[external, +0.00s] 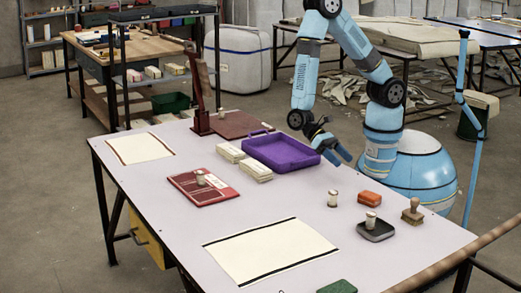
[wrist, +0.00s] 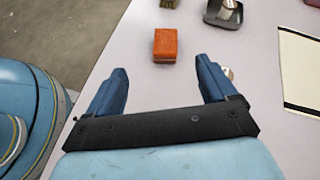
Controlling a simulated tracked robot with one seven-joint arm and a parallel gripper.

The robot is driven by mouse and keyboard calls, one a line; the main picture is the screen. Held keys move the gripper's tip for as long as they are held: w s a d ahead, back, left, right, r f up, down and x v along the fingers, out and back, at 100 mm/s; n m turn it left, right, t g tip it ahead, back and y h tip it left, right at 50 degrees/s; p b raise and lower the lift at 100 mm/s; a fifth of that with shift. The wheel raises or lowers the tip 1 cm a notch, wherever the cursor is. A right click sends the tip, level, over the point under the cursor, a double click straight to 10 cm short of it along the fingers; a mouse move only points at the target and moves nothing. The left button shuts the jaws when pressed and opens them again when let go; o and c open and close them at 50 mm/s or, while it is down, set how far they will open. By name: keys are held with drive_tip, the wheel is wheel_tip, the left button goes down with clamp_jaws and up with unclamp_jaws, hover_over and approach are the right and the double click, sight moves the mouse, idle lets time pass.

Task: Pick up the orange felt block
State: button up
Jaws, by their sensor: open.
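The orange felt block (external: 369,198) lies on the pale table near its right edge, in front of my base in the external view. In the wrist view the orange felt block (wrist: 165,45) lies beyond my fingertips, roughly midway between them and apart from both. My gripper (external: 341,158) is above the table beside the purple tray, to the upper left of the block in the external view. In the wrist view my gripper (wrist: 158,70) has its two blue fingers wide apart, with nothing between them.
A dark dish (external: 376,231) holding a small pale-topped object and a wooden stamp (external: 412,212) stand close to the block. A small cylinder (external: 333,199) stands to its left. The purple tray (external: 250,153) lies behind. A cream sheet (external: 270,250) covers the front.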

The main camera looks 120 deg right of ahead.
sight(364, 192)
drive_tip(key=f+m, duration=0.1)
drive_tip(key=a+f+y, duration=0.1)
drive_tip(key=f, duration=0.1)
drive_tip(key=a+f+m, duration=0.1)
drive_tip(key=f, duration=0.1)
drive_tip(key=shift+w+f+m+t+y, duration=0.2)
drive_tip(key=shift+w+m+t+y, duration=0.1)
drive_tip(key=x, duration=0.8)
drive_tip(key=shift+s+a+f, duration=0.1)
drive_tip(key=shift+f, duration=0.05)
drive_tip(key=shift+s+x, duration=0.15)
drive_tip(key=shift+x, duration=1.15)
drive_tip(key=shift+s+x, duration=0.15)
drive_tip(key=shift+x, duration=1.15)
drive_tip(key=shift+c, duration=0.4)
drive_tip(key=c, duration=1)
drive_tip(key=shift+o, duration=0.2)
